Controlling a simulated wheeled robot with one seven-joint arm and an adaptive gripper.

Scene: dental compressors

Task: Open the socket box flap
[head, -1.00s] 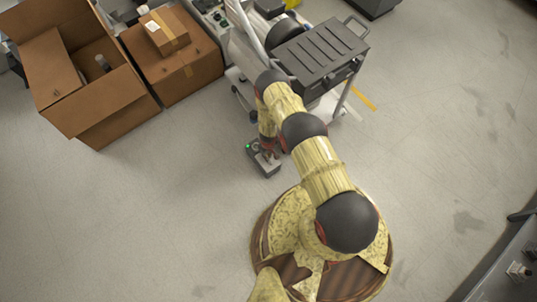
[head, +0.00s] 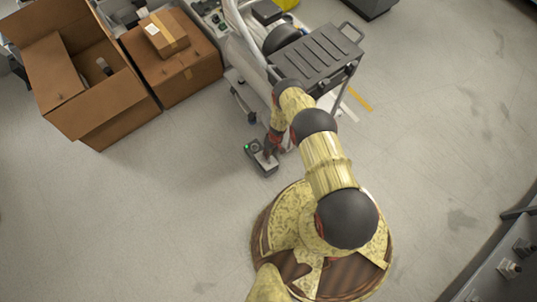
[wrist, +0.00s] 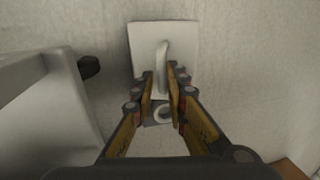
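In the wrist view a pale square plate (wrist: 183,42) with a pale curved bar (wrist: 163,52) stands just past the fingertips. I take the plate for part of the socket box; whether it is the flap is unclear. My gripper (wrist: 160,77) has its fingers a small gap apart, astride the line of the bar's lower end; no clear contact shows. A small grey ring (wrist: 162,113) shows between the fingers. In the head view a small dark grey box (head: 258,164) with a green light lies at the end of my arm, which hides part of it.
A pale rounded body (wrist: 45,110) with a dark knob-like part (wrist: 89,67) is close on the left in the wrist view. In the head view a wheeled cart (head: 318,57) stands beyond my arm, with cardboard boxes (head: 120,118) at upper left.

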